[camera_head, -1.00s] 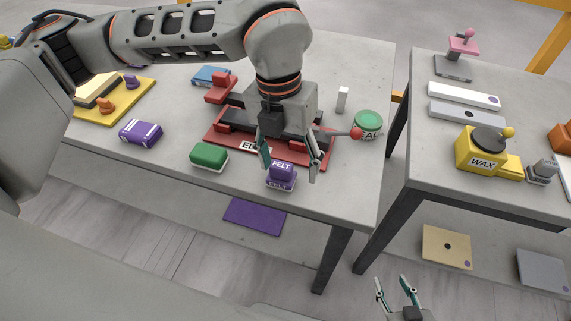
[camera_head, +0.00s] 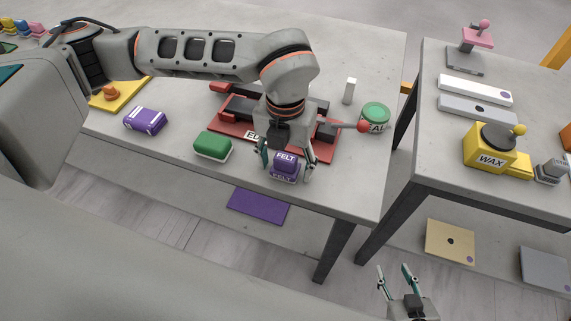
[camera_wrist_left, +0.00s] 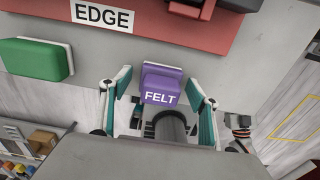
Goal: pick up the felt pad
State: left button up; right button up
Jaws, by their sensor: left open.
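The felt pad (camera_head: 285,167) is a purple block with a white FELT label, near the front edge of the table. It also shows in the left wrist view (camera_wrist_left: 161,85), between the open fingers. My left gripper (camera_head: 285,172) is open, pointing down, with one finger on each side of the pad. In the left wrist view a gap shows between the pad and each finger. My right gripper (camera_head: 396,275) is at the bottom of the head view, away from the table, with its fingers apart and nothing between them.
A red fixture labelled EDGE (camera_head: 321,151) lies just behind the pad. A green block (camera_head: 212,146) and a purple block (camera_head: 145,120) stand to the left. A green-lidded tin (camera_head: 375,117) stands to the right. The table's front edge is close to the pad.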

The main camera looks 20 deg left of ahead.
aim_at(286, 157)
pick_arm(q)
jog(key=c, duration=1.2)
jog(key=shift+r, duration=0.1)
jog(key=shift+c, duration=0.2)
notch_tip(286, 157, up, 20)
jog(key=o, duration=0.4)
jog(key=shift+c, duration=1.1)
